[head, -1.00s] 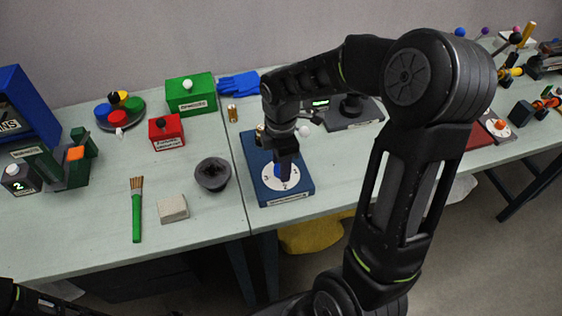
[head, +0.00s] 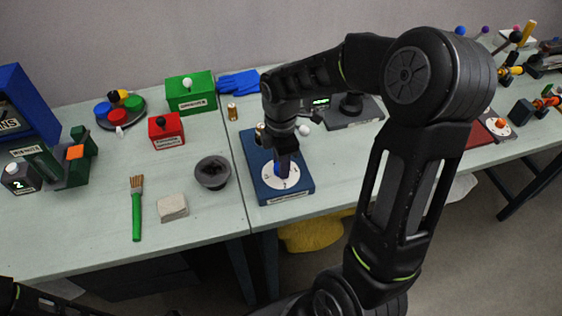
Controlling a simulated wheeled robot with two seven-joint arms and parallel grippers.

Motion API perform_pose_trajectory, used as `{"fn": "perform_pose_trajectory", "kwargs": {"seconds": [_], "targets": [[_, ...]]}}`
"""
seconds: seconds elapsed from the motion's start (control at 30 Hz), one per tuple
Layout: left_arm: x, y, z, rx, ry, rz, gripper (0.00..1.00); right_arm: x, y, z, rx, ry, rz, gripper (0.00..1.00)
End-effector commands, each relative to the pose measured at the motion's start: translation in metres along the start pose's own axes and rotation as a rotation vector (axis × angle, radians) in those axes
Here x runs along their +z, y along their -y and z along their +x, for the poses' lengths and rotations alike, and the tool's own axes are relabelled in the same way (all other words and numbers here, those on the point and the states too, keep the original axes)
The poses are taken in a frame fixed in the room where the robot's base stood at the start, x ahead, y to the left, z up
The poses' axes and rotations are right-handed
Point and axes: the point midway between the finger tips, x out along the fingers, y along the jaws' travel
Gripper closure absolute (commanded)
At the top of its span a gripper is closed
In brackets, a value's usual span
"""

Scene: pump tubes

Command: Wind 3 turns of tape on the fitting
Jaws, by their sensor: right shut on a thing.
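A blue board (head: 300,187) lies on the table in the middle of the head view. It bears a white dial (head: 293,184) with numbers. My right gripper (head: 284,168) points down over the dial and is shut on a blue piece (head: 279,170) at the dial's middle. The fingers hide most of that piece, so I cannot tell whether it is the fitting or a knob. No tape can be made out on it. A small brass piece (head: 260,128) shows at the board's back edge, partly behind my right arm. My left gripper is not in view; only a bit of my left arm shows at bottom left.
Red (head: 166,131) and green (head: 191,93) boxes stand behind. A brass cylinder (head: 232,111) stands near blue gloves (head: 238,82).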

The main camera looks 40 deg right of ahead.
Motion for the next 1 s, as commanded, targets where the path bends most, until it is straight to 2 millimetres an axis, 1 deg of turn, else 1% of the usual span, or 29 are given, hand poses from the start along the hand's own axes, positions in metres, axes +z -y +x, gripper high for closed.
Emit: {"fn": "perform_pose_trajectory", "kwargs": {"seconds": [0.13, 0.3, 0.37, 0.67, 0.73, 0.9, 1.0], "targets": [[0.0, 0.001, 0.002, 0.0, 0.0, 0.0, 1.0, 0.0, 0.0, 0.001, 0.001, 0.0, 0.05, 1.0], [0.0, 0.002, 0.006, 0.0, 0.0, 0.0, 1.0, 0.0, 0.0, 0.001, 0.001, -0.001, 0.242, 1.0], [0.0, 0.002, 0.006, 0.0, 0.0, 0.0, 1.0, 0.0, 0.0, 0.001, 0.001, -0.001, 0.286, 1.0], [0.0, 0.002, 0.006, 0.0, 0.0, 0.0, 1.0, 0.0, 0.0, 0.0, 0.0, 0.0, 0.308, 1.0], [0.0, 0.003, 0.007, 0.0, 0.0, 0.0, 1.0, 0.0, 0.0, 0.001, 0.001, -0.001, 0.343, 1.0], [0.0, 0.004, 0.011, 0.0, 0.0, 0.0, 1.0, 0.0, 0.0, 0.001, 0.002, -0.001, 0.531, 1.0], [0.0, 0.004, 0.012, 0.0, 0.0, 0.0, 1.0, 0.0, 0.0, 0.0, 0.001, -0.001, 0.597, 1.0]]}}
